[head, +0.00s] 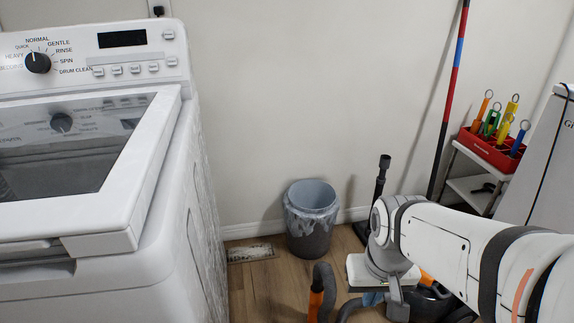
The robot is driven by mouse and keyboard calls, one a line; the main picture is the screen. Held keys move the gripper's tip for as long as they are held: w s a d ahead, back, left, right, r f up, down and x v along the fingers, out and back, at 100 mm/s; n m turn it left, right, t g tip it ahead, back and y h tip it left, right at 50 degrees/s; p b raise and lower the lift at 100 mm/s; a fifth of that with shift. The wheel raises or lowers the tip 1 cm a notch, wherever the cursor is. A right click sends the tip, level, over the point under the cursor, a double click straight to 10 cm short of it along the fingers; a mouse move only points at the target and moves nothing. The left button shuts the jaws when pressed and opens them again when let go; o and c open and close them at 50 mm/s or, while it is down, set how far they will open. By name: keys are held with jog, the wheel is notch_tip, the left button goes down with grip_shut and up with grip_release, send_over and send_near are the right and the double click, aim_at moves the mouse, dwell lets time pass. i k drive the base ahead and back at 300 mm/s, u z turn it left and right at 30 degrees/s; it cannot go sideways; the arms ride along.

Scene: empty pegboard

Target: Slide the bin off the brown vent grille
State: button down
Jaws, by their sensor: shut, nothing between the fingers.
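The bin (311,240) is a dark grey round bin with a pale crumpled liner over its rim. It stands upright on the wood floor near the wall. The vent grille (252,253) is a flat, worn brown and pale rectangle in the floor just left of the bin. Most of it shows, and a narrow gap seems to separate its right end from the bin's base. My gripper (397,306) is low at the right of the bin, pointing down, shut and apart from the bin. Its fingertips are small and partly hard to make out.
A white washing machine (180,190) fills the left. A vacuum with a dark hose (322,290) lies on the floor in front of the bin and below my arm. A striped pole (455,75) leans on the wall. A red tool caddy (488,150) sits on a shelf at right.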

aim_at(317, 244)
jog(key=i, duration=1)
jog(key=u, duration=0.05)
